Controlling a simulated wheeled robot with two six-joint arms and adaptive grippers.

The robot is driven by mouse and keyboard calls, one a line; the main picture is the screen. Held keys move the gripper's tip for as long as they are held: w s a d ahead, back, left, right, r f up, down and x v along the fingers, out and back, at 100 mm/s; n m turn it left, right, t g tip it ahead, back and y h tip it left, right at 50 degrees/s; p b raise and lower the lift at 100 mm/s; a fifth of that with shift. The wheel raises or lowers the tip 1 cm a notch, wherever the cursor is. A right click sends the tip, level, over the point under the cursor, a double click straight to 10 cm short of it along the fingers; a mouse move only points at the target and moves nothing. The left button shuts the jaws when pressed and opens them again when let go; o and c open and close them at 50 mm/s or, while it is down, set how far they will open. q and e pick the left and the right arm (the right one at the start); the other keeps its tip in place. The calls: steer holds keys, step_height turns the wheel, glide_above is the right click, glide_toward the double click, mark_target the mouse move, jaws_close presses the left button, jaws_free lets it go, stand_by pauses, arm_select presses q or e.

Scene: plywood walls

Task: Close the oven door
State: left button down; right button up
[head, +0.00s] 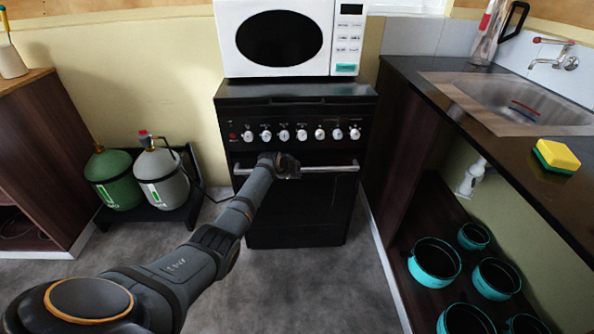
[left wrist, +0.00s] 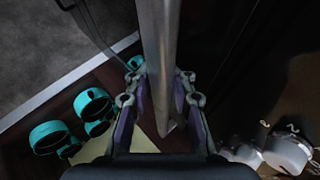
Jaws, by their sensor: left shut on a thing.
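The black oven (head: 260,110) stands against the back wall, with a row of white knobs on its front panel. Its dark door (head: 318,205) looks upright, at or close to the oven front; I cannot tell whether a small gap is left. A silver bar handle (head: 335,168) runs across the door's top. My left gripper (head: 287,168) is shut on this handle near its middle. In the left wrist view, the fingers (left wrist: 160,100) lie on both sides of the handle bar (left wrist: 157,45). My right gripper is not in view.
A white microwave (head: 285,40) sits on the oven. Green (head: 115,180) and grey (head: 162,178) gas bottles stand at left. A dark counter (head: 500,130) with a sink is at right, with several teal pots (head: 434,262) below. The grey floor (head: 310,290) before the oven is clear.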

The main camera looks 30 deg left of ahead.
arm_select(q)
steer(key=shift+w+a+r, duration=0.15)
steer(key=shift+w+r, duration=0.2)
steer(key=shift+r, duration=0.25)
steer(key=c, duration=1.3)
jaws_free()
steer(key=shift+f, duration=0.1)
steer(key=shift+s, duration=0.1)
steer(key=shift+s, duration=0.1)
steer(key=shift+s, duration=0.25)
steer(key=v, duration=1.1)
steer(key=shift+s, duration=0.15)
